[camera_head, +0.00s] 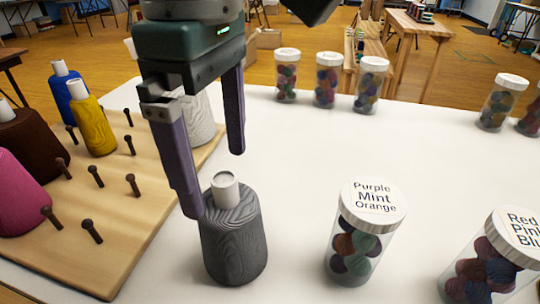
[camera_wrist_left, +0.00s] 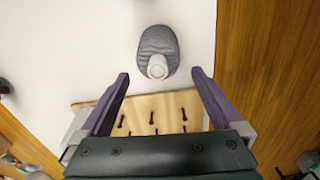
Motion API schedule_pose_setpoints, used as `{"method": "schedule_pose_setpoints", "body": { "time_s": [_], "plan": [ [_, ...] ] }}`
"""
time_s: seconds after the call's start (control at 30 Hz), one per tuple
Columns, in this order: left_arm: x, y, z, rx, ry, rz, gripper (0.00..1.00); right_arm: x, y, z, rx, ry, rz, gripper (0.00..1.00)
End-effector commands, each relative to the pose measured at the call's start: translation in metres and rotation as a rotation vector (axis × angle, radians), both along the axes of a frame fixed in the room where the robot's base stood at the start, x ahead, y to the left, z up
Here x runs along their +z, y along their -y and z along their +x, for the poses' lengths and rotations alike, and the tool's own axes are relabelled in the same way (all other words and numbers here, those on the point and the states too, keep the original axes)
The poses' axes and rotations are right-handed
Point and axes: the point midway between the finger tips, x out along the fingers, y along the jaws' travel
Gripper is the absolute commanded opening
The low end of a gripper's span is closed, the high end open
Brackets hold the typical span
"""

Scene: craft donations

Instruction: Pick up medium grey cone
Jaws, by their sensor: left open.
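The medium grey cone (camera_head: 234,240), with wood-like grain and a white top, stands upright on the white table, right of the peg board. In the left wrist view the grey cone (camera_wrist_left: 158,43) is beyond the fingertips, between their lines. My left gripper (camera_head: 214,184) is open and empty, its fingers pointing down just above and behind the cone's top; whether a finger touches it I cannot tell. The left wrist view shows the open fingers (camera_wrist_left: 160,74) with nothing between them. A lighter grey cone (camera_head: 200,122) is partly hidden behind the gripper. My right gripper is not in view.
The wooden peg board (camera_head: 130,200) holds yellow (camera_head: 93,125), blue (camera_head: 67,100), brown (camera_head: 28,145) and pink (camera_head: 20,200) cones and several bare pegs. A labelled jar (camera_head: 360,235) stands right of the grey cone. More jars line the back and right. The table's middle is clear.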

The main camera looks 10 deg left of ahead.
Motion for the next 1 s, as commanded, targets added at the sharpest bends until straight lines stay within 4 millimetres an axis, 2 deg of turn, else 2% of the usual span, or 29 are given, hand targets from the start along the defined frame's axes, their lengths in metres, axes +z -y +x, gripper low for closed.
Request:
{"method": "schedule_pose_setpoints", "body": {
  "time_s": [0.4, 0.7, 1.0],
  "plan": [
    [-0.059, 0.004, 0.0, 0.001, -0.003, -0.002, 1.0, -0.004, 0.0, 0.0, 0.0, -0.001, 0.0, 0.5],
    [-0.063, 0.004, 0.001, -0.001, 0.0, -0.003, 1.0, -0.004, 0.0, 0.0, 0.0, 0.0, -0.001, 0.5],
    [-0.063, 0.004, 0.001, 0.0, 0.0, -0.003, 0.66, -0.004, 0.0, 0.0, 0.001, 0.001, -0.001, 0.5]
  ]
}}
